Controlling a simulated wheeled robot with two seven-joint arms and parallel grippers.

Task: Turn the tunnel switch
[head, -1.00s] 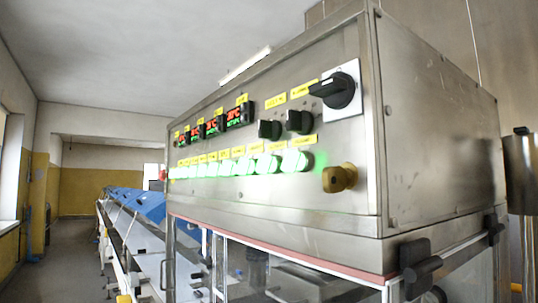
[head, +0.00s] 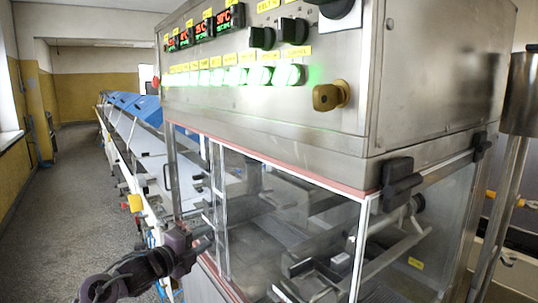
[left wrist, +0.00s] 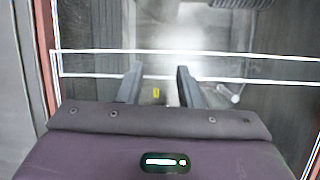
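The control panel (head: 240,80) is on the front of the steel cabinet. It carries two black rotary switches, a left one (head: 262,38) and a right one (head: 294,32), under yellow labels. I cannot read which label says tunnel. A larger black rotary switch (head: 336,9) is cut off at the top edge. My left gripper (head: 203,246) is low in the head view, well below the panel and apart from all switches. In the left wrist view its two dark fingers (left wrist: 159,85) stand apart with nothing held between them. My right gripper is not in view.
A brass-coloured knob (head: 331,96) sticks out at the panel's lower right. Clear glazed doors with white frames (head: 280,160) lie below the panel, with a black latch (head: 400,178). A long conveyor (head: 140,130) runs back at left. The grey floor (head: 70,190) beside it is open.

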